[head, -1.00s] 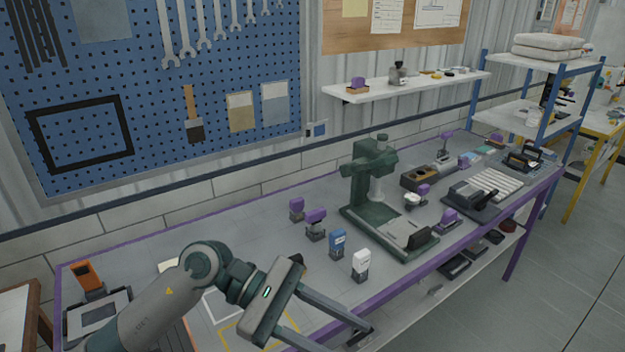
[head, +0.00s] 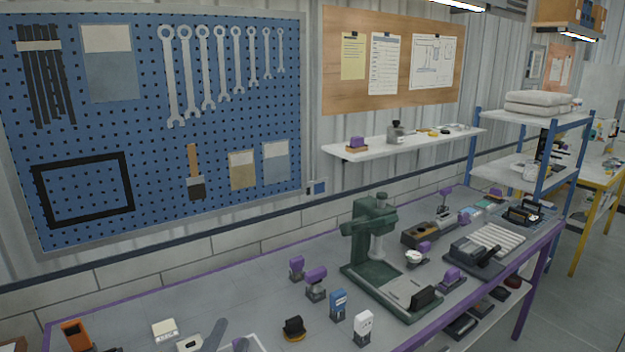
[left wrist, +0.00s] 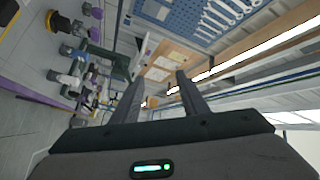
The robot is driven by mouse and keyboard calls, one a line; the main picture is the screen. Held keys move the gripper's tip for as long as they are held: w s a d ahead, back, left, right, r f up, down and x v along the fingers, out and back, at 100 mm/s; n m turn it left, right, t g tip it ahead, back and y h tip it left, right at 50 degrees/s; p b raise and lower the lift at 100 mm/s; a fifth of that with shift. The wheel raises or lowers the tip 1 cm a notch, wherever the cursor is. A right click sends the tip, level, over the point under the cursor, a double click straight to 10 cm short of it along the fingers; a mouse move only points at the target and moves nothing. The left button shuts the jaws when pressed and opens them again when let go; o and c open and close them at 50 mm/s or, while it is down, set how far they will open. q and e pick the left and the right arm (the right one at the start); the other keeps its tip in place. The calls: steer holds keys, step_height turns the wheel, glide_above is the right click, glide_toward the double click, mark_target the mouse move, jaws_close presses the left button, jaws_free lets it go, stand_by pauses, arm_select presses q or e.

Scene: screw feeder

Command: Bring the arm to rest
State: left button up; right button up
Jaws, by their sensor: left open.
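My left gripper (left wrist: 160,77) shows in the left wrist view with its two dark fingers apart and nothing between them. Behind the fingers, that view shows the wall and pegboard, turned on its side. In the head view my left arm is almost wholly out of the picture; only a grey piece, which seems to be part of it, shows at the bottom edge, left of the middle. It looks clear of the stamps on the workbench (head: 230,300). My right gripper is in neither view.
A green press (head: 372,250) stands mid-bench. Nearby are a blue stamp (head: 338,305), a white stamp (head: 363,328), purple-topped stamps (head: 316,283) and a dark stamp with an orange base (head: 294,328). An orange device (head: 76,335) is at the left. A pegboard (head: 100,130) hangs behind.

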arm_select(q)
steer(key=s+a+f+n+g+y, duration=0.25)
steer(key=s+f+n+g, duration=0.2)
steer(key=f, duration=0.45)
steer(key=s+a+f+n+g+y, duration=0.1)
steer(key=s+a+f+n+g, duration=0.3)
steer(key=f, duration=0.6)
steer(key=s+f+n+g, duration=0.2)
steer(key=s+f+g, duration=0.25)
steer(key=s, duration=0.65)
steer(key=s+f+n+g, duration=0.1)
steer(key=s+f+g, duration=0.2)
steer(key=s+f, duration=0.55)
step_height(320, 180, down, 31)
steer(key=s+g+b, duration=0.1)
steer(key=s+b, duration=0.2)
steer(key=b, duration=0.3)
steer(key=s+a+f+b, duration=0.2)
steer(key=s+f, duration=0.7)
steer(key=f, duration=0.3)
steer(key=s+a+f+g+b, duration=0.1)
steer(key=s+f+b, duration=0.2)
steer(key=s+f, duration=0.6)
step_height(320, 180, down, 3)
steer(key=shift+a+f+g+b, duration=0.15)
steer(key=shift+a+g+b, duration=0.15)
steer(key=shift+a+b, duration=0.1)
